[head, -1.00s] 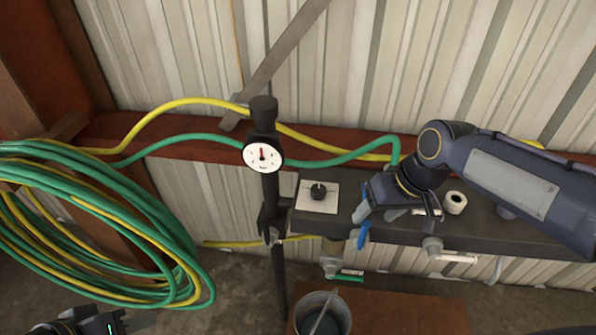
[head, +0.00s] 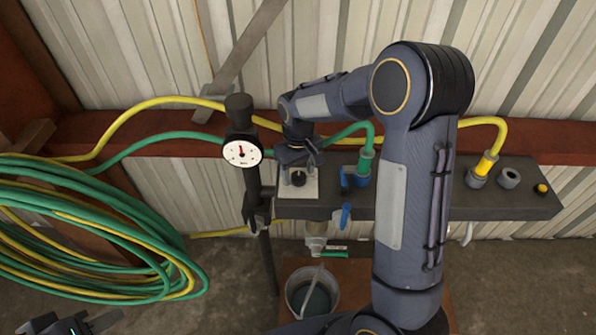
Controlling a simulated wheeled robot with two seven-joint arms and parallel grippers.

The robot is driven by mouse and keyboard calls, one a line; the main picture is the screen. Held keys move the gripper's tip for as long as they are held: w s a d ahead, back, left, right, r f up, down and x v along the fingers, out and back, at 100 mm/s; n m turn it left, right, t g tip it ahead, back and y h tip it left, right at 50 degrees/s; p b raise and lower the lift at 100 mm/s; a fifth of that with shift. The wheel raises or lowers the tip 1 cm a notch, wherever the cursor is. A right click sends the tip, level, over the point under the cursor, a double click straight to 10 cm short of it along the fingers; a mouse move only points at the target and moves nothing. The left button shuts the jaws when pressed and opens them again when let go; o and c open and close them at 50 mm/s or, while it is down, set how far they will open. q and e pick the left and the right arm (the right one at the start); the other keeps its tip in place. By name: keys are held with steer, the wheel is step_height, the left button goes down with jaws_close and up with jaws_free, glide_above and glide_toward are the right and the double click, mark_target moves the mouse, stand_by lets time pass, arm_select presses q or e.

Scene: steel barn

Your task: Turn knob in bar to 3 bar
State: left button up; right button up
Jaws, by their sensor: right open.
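The black knob (head: 298,179) sits on a white square plate (head: 311,192) at the left end of the dark manifold bar. The round white gauge (head: 242,153) is on a dark post to its left, with its red needle pointing about straight up; its numbers are too small to read. My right gripper (head: 299,168) is open right above the knob, pointing down at it. Whether its fingers reach around the knob or touch it I cannot tell. My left gripper (head: 95,324) is partly cut off at the bottom left, far from the knob.
A dark bar (head: 515,198) carries hose fittings and a blue valve lever (head: 346,215). A yellow button (head: 541,189) is at its right end. A grey bucket (head: 312,291) stands below. Coiled green and yellow hoses (head: 90,240) hang at the left.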

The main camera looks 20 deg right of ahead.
steer(key=shift+f, duration=0.6)
steer(key=c, duration=1)
